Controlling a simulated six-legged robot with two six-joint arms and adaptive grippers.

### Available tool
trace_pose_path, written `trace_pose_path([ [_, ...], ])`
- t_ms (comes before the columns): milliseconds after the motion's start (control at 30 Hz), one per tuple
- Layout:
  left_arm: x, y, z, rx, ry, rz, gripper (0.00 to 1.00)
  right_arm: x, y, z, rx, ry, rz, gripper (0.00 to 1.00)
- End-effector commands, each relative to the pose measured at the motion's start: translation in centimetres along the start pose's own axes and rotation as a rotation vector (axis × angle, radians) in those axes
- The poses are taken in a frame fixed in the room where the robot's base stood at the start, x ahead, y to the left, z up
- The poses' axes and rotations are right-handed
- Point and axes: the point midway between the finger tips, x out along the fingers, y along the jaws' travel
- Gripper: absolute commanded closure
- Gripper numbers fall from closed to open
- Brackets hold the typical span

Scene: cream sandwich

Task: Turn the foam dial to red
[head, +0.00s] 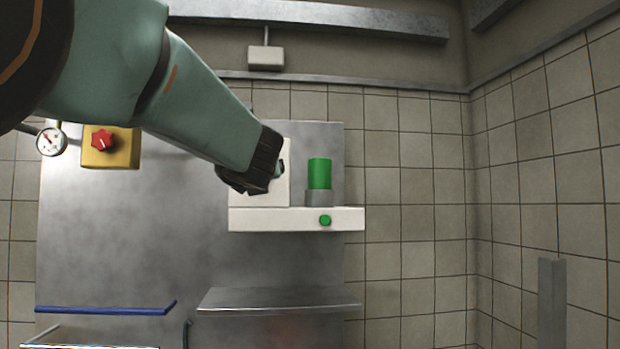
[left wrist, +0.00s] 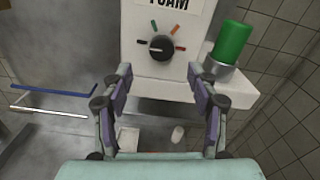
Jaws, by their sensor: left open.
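The foam dial (left wrist: 161,47) is a round black knob on a white panel (left wrist: 187,80) under a sign reading FOAM. Short coloured marks fan around its top: green at the top, orange at upper right, red (left wrist: 180,48) at the right. A pale pointer line seems to face left, but it is small. My left gripper (left wrist: 161,82) is open and empty, its fingers spread just below the dial and apart from it. In the head view my left gripper (head: 257,175) covers the dial in front of the panel (head: 280,197).
A green cylinder (head: 319,173) stands in a grey holder right of the panel, above a green button (head: 325,220). A yellow box with a red knob (head: 102,140) and a gauge (head: 50,141) are at left. A metal shelf (head: 280,298) and blue rail (head: 105,310) lie below.

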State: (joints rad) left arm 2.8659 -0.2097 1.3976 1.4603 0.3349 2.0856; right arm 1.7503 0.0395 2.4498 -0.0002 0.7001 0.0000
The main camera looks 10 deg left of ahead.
Motion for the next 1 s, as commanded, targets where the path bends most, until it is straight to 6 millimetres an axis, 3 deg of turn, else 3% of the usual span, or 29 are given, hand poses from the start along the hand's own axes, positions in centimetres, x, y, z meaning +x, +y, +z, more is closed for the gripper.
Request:
trace_pose_path([
  [167, 1.2, 0.2, 0.0, -0.017, 0.003, 0.002, 0.40, -0.6, 0.0, 0.1, 0.000, -0.001, 0.000, 0.60],
  [600, 7.0, -0.3, 0.1, -0.014, 0.002, -0.001, 0.40, -3.4, 0.0, 0.0, 0.000, 0.000, 0.000, 0.60],
  [1000, 8.0, -0.4, -0.2, -0.011, 0.001, -0.001, 0.40, -3.6, 0.0, 0.0, 0.001, -0.001, 0.000, 0.60],
])
